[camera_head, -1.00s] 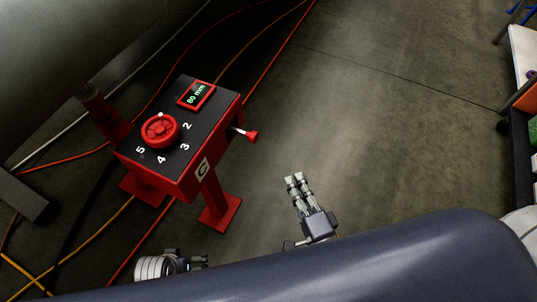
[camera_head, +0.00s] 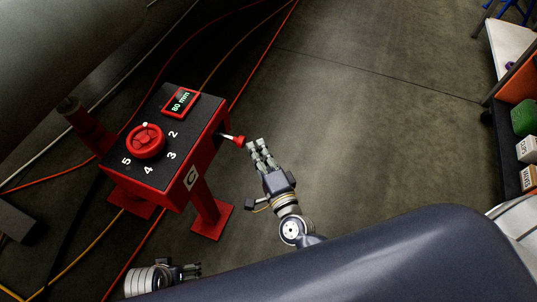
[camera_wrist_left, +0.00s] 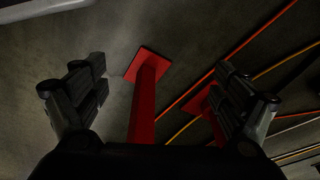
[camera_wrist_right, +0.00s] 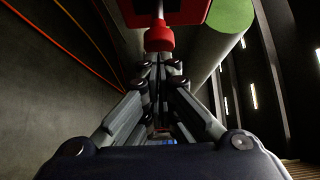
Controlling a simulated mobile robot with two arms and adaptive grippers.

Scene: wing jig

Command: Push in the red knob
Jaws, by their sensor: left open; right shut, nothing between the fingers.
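The red knob (camera_head: 239,140) sits at the end of a pale rod that sticks out from the right side of a red box with a black top (camera_head: 197,118). My right gripper (camera_head: 257,146) is shut and empty, with its fingertips just right of the knob. In the right wrist view the knob (camera_wrist_right: 159,38) shows just beyond the shut fingertips (camera_wrist_right: 160,62); I cannot tell if they touch. My left gripper (camera_head: 196,270) is low, in front of the box. In the left wrist view its fingers (camera_wrist_left: 160,80) are open and empty.
The box top carries a red handwheel (camera_head: 145,141), numbers and a display (camera_head: 181,102) reading 80 mm. The box stands on red legs (camera_head: 207,205). Cables (camera_head: 262,70) cross the floor. A shelf with boxes (camera_head: 527,150) is at right. The floor between is clear.

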